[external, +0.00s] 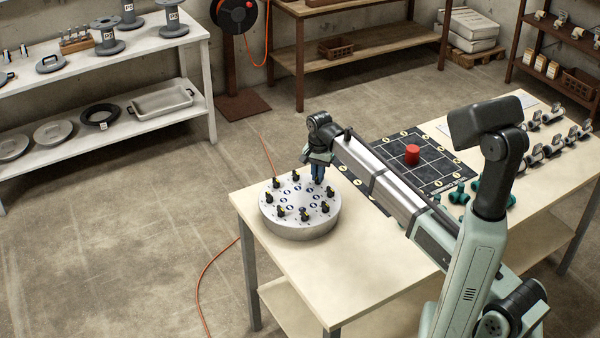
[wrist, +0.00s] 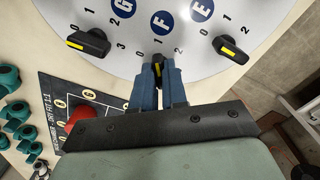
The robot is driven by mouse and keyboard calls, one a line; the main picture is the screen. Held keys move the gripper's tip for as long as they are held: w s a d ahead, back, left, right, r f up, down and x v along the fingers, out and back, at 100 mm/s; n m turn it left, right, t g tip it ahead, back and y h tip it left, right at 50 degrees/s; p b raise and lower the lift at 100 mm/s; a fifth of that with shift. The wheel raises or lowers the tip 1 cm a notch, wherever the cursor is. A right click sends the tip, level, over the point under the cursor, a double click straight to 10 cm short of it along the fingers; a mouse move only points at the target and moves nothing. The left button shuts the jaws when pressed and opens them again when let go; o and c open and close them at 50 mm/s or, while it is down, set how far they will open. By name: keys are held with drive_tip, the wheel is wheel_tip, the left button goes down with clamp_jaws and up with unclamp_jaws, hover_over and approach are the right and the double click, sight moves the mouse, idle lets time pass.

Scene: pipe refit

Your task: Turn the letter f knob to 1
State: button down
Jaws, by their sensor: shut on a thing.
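A round light-grey dial panel (external: 300,229) stands on the table; it fills the top of the wrist view (wrist: 200,62). The letter F label (wrist: 162,22) is a blue disc near the panel's rim, with 0, 1, 2 marked below it. The letter f knob (wrist: 158,66) is black with a yellow stripe, which lies nearly upright, toward the 1. My gripper (wrist: 158,78) has its blue fingers shut on either side of this knob. In the external view my gripper (external: 318,174) is at the panel's far right edge and hides the knob.
The knob near G (wrist: 88,42) and the knob near E (wrist: 231,49) flank the held knob closely. A dark grid board (external: 425,170) with a red cylinder (external: 412,154) lies right of the panel. Teal fittings (external: 478,187) sit farther right. The table's front left is clear.

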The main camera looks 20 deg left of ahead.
drive_tip(key=shift+m, duration=0.6)
drive_tip(key=c, duration=1.2)
unclamp_jaws()
drive_tip(key=shift+o, duration=0.2)
drive_tip(key=shift+r, duration=0.1)
wheel_tip(320, 180, up, 14)
drive_tip(key=shift+f, duration=0.2)
